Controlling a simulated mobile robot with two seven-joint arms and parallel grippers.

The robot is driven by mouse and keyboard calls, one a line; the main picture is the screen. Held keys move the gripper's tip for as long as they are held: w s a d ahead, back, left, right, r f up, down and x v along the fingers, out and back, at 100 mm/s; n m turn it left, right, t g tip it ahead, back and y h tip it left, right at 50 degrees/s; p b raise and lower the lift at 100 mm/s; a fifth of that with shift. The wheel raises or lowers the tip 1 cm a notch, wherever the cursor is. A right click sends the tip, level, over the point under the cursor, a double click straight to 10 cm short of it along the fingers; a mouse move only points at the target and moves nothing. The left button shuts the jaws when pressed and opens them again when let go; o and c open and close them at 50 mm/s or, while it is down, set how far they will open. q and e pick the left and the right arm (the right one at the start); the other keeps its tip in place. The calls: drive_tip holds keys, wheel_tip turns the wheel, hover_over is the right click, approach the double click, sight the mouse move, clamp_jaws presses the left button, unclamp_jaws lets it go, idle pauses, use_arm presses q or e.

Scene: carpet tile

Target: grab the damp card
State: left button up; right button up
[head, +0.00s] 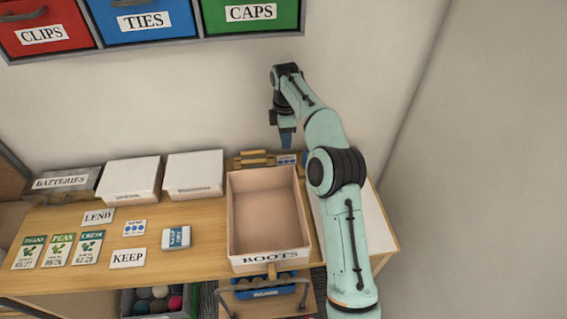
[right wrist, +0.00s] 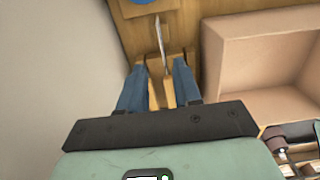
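A small white card with blue dots (head: 287,160) stands at the back of the desk, behind the boots box; its print is too small to read. In the right wrist view a thin upright card (right wrist: 161,36) shows nearly edge-on at a wooden holder. My right gripper (head: 287,143) is above the dotted card, fingers pointing down. In the right wrist view its blue fingers (right wrist: 160,68) are apart, one on each side of the card's line, not closed on it. Another dotted card (head: 134,228) lies flat on the desk. My left gripper is not in view.
The open boots box (head: 235,218) is close to the right gripper. White boxes (head: 195,173) and a batteries box (head: 65,182) line the back. Seed cards (head: 58,250), a lend card (head: 98,217) and a keep card (head: 128,258) lie at left. Coloured bins (head: 145,25) hang above.

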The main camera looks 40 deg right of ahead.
sight(287, 160)
wheel_tip(287, 160, down, 6)
drive_tip(key=shift+r, duration=0.2)
drive_tip(key=f, duration=0.3)
drive_tip(key=f+b, duration=0.1)
drive_tip(key=f, duration=0.1)
drive_tip(key=shift+s+d, duration=0.15)
drive_tip(key=shift+s, duration=0.15)
drive_tip(key=shift+w, duration=0.1)
drive_tip(key=shift+c, duration=0.7)
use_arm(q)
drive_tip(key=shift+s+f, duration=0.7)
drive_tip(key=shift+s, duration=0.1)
use_arm(e)
clamp_jaws()
